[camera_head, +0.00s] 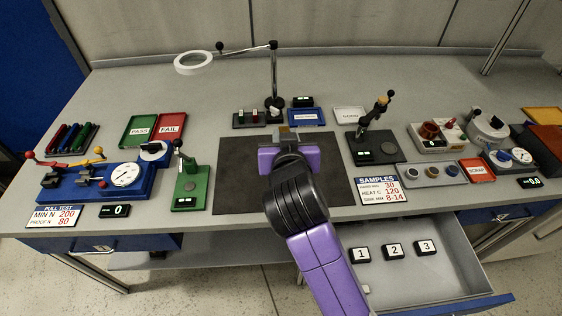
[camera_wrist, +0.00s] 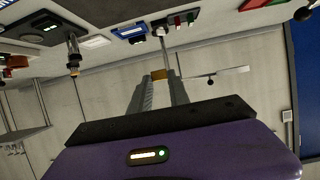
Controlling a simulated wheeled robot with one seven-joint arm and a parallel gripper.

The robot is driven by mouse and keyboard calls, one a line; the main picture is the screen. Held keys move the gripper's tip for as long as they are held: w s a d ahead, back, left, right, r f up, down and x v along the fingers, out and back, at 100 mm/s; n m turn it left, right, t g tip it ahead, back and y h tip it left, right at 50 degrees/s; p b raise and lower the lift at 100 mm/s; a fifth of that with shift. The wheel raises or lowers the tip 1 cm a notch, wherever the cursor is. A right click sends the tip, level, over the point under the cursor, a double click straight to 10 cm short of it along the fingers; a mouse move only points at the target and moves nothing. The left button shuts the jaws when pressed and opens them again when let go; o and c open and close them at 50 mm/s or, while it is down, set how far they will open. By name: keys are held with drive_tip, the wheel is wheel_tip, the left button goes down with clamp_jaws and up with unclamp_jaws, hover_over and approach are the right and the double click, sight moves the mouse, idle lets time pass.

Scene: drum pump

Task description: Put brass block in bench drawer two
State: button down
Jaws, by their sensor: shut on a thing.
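My gripper (camera_head: 284,137) is above the dark mat in the middle of the bench. In the wrist view its fingers (camera_wrist: 160,82) are shut on a small brass block (camera_wrist: 161,74), held at the fingertips. In the head view the brass block (camera_head: 284,130) shows only as a small yellowish patch beyond the purple gripper body. An open drawer (camera_head: 470,268) with a blue front extends from the bench at the lower right. Inside are black tags numbered 1 (camera_head: 359,255), 2 (camera_head: 394,251) and 3 (camera_head: 426,246). My arm hides the drawer's left side.
A closed blue drawer (camera_head: 80,243) is at the left. A green stand (camera_head: 190,185) is left.

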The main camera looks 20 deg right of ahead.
wheel_tip(320, 180, down, 20)
drive_tip(key=shift+w+a+r, duration=0.1)
drive_tip(key=shift+r, duration=0.05)
idle(0.5)
drive_tip(key=shift+f, duration=0.2)
drive_tip(key=c, duration=1.2)
unclamp_jaws()
drive_tip(key=shift+c, duration=0.2)
drive_tip(key=shift+r, duration=0.15)
drive_tip(key=shift+r+p, duration=0.2)
drive_tip(key=shift+p, duration=0.15)
drive_tip(key=b+v, duration=0.2)
drive_tip(key=v, duration=1)
